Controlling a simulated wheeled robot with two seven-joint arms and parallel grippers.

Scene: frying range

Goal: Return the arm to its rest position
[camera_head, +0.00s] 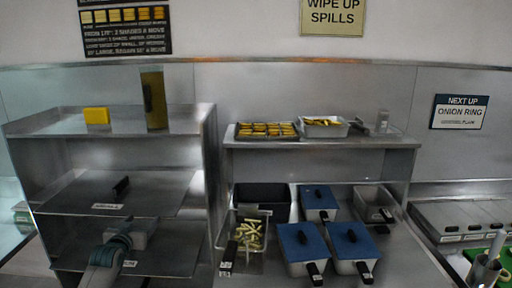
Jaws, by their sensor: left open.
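My left arm comes up from the bottom left in front of the steel shelf unit. My left gripper (142,233) is a grey shape by the unit's lower shelves, apart from the fry basket. It is open, and its fingertips are hard to make out. I see nothing held in it. My right gripper does not show clearly.
The steel shelf unit (60,126) carries a yellow block (96,116) and a tall dark yellow container (154,100). To its right are a basket of fries (250,238) and pans with blue lids (303,242). Food trays (267,131) sit on the back shelf.

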